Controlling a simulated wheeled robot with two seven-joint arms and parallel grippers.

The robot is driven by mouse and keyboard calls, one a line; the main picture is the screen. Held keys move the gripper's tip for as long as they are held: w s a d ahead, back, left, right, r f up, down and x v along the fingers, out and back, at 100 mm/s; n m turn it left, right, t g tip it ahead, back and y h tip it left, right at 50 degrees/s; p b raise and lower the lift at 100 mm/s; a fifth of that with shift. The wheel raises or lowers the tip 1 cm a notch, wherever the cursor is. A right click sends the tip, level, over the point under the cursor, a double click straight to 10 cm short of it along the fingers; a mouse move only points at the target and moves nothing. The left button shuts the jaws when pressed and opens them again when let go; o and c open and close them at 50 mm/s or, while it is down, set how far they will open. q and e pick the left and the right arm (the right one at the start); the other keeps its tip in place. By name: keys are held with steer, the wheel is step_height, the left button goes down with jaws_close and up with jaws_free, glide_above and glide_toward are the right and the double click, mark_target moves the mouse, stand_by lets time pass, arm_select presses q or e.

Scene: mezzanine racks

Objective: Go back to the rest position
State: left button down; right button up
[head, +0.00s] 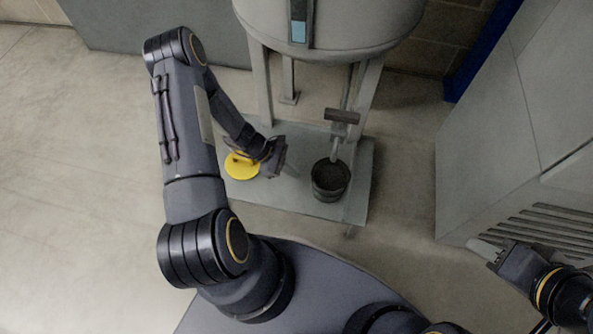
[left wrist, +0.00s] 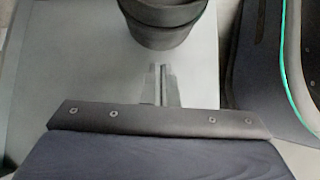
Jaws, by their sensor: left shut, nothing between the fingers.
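My left gripper (head: 293,172) is shut and empty above the grey base plate, between a yellow round lid-like piece and a black pot. In the left wrist view its closed fingertips (left wrist: 161,75) point toward the black pot (left wrist: 165,20), with a small gap in the picture. My left arm is reached out forward and bent. My right gripper (head: 482,247) is at the right edge of the head view, in front of a grey cabinet; its fingers are too small to tell open from shut.
The black pot (head: 330,190) stands under the spout (head: 335,150) of a tank (head: 345,25) on legs. The yellow piece (head: 240,168) lies on the base plate (head: 300,203). The grey cabinet (head: 515,130) with vent slots closes off the right. The floor (head: 70,180) at left is clear.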

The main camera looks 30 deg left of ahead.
arm_select(q)
steer(key=p+v, duration=0.3)
steer(key=v, duration=0.7)
steer(key=shift+p, duration=0.35)
steer(key=shift+a, duration=0.15)
steer(key=d+r+m+y, duration=0.3)
steer(key=r+m, duration=0.5)
steer(key=r, duration=1.3)
steer(key=s+d+r+m+t+y, duration=0.2)
steer(key=s+d+r+m+t, duration=0.3)
steer(key=s+r+m, duration=0.8)
step_height(320, 180, up, 30)
steer(key=s+d+n+g+p, duration=0.1)
steer(key=s+n+p, duration=0.1)
steer(key=p, duration=2.9)
steer(key=shift+s, duration=0.35)
